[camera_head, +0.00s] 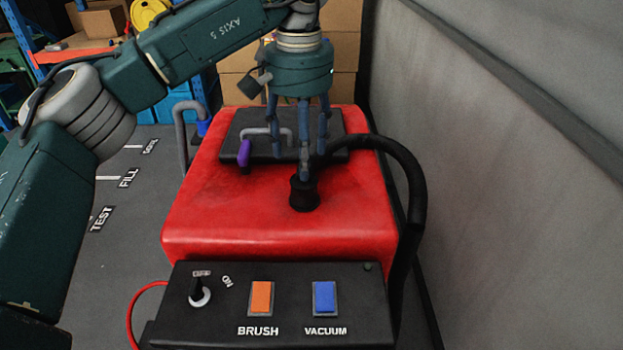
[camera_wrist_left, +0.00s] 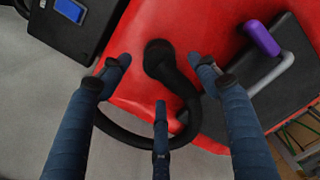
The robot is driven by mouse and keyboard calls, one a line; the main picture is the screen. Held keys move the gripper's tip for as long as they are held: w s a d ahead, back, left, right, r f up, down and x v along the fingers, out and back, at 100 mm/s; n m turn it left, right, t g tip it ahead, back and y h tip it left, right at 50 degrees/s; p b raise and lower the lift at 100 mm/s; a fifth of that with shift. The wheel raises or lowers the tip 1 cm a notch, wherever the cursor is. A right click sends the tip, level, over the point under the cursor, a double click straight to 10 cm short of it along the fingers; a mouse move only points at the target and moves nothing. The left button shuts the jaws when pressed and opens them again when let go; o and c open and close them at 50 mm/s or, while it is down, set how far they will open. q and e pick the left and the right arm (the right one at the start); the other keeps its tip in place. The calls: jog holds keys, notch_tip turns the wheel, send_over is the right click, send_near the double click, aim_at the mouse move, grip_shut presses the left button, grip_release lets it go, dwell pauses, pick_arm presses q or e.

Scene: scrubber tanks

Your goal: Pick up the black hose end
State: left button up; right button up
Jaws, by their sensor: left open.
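The black hose end (camera_head: 304,193) stands on the red tank top, with the black hose (camera_head: 408,170) curving from it over the right edge and down the side. My left gripper (camera_head: 304,160) points down just above and behind the hose end, its blue fingers apart. In the left wrist view the hose end (camera_wrist_left: 159,56) lies between the spread fingers of the left gripper (camera_wrist_left: 163,85), with nothing gripped. Whether any finger touches the hose cannot be told. My right gripper is in neither view.
A black lid (camera_head: 330,150) with a grey handle and purple grip (camera_head: 244,153) lies behind the hose end. A control panel (camera_head: 270,305) with orange and blue switches is in front. A grey wall (camera_head: 510,150) is close on the right. Cardboard boxes (camera_head: 340,50) stand behind.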

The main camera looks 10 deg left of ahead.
aim_at(302, 183)
pick_arm(q)
notch_tip(302, 183, down, 2)
jog(key=shift+a, duration=0.1)
jog(key=shift+w+f+p, duration=0.1)
jog(key=shift+f+p, duration=0.2)
jog(key=f+p, duration=0.2)
jog(key=f, duration=0.2)
jog(key=shift+d+f, duration=0.15)
jog(key=shift+d, duration=0.05)
jog(key=shift+s+f+p, duration=0.2)
jog(key=shift+f+p, duration=0.1)
jog(key=shift+w+f, duration=0.1)
jog(key=shift+f, duration=0.05)
jog(key=shift+c, duration=0.5)
jog(key=c, duration=1.2)
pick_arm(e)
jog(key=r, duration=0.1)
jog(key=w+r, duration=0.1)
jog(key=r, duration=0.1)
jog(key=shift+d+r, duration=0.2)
